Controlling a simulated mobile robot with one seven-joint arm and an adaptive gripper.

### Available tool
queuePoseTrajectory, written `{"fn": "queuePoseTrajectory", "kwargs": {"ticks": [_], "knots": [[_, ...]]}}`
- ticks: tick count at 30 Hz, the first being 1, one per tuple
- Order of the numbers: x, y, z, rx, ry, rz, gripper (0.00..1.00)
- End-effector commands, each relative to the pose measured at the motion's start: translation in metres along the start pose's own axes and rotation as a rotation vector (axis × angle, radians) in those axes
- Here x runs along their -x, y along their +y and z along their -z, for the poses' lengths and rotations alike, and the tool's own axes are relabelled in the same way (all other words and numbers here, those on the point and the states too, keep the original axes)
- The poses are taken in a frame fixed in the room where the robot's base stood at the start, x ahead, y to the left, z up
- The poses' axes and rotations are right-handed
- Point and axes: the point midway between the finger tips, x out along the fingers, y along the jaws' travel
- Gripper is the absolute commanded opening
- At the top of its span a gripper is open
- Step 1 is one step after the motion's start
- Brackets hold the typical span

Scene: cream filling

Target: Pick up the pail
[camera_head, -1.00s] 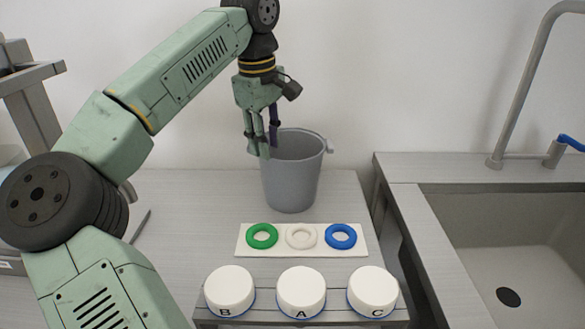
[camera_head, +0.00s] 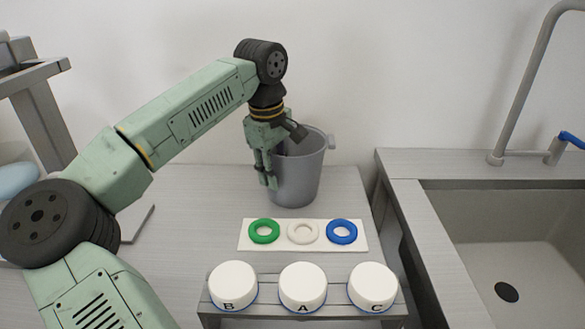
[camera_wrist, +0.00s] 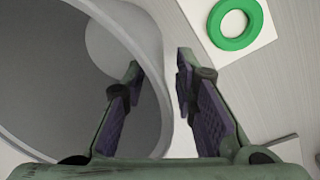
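The grey pail (camera_head: 304,175) stands upright at the back of the counter, near the wall. A small lug shows on the right of its rim. My gripper (camera_head: 268,172) is at the pail's left side, pointing down. In the wrist view the pail's grey wall (camera_wrist: 155,45) passes between the fingertips of my gripper (camera_wrist: 160,68). One finger is inside the pail and the other outside. The fingers are apart, with a gap visible between the wall and the outer finger.
A white plate (camera_head: 283,243) with a green ring (camera_head: 264,231), a white ring (camera_head: 303,231) and a blue ring (camera_head: 342,231) lies in front of the pail. White lidded jars B (camera_head: 233,285), A (camera_head: 302,286) and C (camera_head: 373,286) stand nearer. A sink (camera_head: 470,230) is at right.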

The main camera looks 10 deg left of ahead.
Motion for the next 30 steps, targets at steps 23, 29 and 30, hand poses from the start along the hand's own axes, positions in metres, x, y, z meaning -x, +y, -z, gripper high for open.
{"fn": "queuePoseTrajectory", "kwargs": {"ticks": [23, 29, 30], "knots": [[0.0006, 0.0002, 0.0, 0.0, 0.0, -0.001, 0.0], [0.0012, 0.0005, 0.0, 0.0, 0.001, -0.002, 0.0], [0.0012, 0.0005, 0.0, 0.0, 0.001, -0.002, 0.0]]}}
